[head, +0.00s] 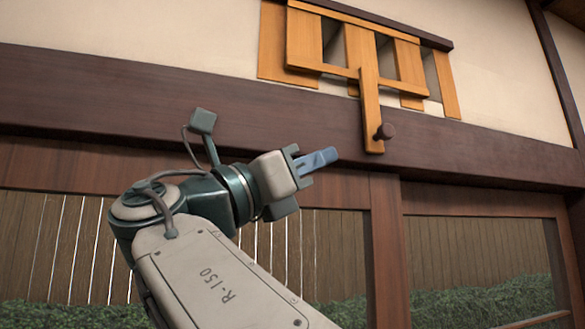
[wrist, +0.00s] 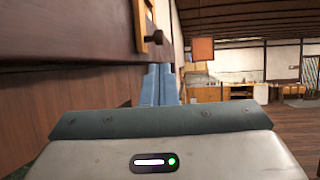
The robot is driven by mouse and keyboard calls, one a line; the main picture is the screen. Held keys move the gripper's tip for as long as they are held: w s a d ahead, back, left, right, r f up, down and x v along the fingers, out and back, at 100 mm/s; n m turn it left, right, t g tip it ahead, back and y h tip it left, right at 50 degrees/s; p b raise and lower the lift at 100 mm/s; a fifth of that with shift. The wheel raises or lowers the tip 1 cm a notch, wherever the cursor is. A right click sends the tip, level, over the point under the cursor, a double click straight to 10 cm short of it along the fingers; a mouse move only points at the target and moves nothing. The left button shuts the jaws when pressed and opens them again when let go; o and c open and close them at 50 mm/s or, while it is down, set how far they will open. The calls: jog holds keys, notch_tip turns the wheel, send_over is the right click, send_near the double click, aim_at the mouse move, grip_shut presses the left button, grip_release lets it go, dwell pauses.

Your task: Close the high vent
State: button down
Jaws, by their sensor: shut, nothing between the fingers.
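The high vent (head: 355,52) is a slatted wooden frame in the wall at the top of the head view. Dark gaps show between some of its slats, so it stands at least partly open. A light wooden handle bar (head: 371,112) hangs down from it over the dark beam, with a dark round knob (head: 385,131) near its lower end. The knob (wrist: 155,37) also shows in the wrist view, ahead of the fingers. My gripper (head: 330,155) is shut and empty. Its blue fingers are left of the knob and a little below it, apart from it in the picture.
A dark wooden beam (head: 180,107) runs across the wall below the vent. Below it are window openings (head: 480,250) with a fence and hedge outside. The wrist view shows a hanging orange-brown square (wrist: 203,49), a wooden counter (wrist: 205,93) and open floor (wrist: 285,125) to the right.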

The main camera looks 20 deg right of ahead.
aim_at(381, 134)
jog(key=p+x, duration=0.2)
jog(key=x, duration=0.8)
jog(key=shift+d, duration=0.25)
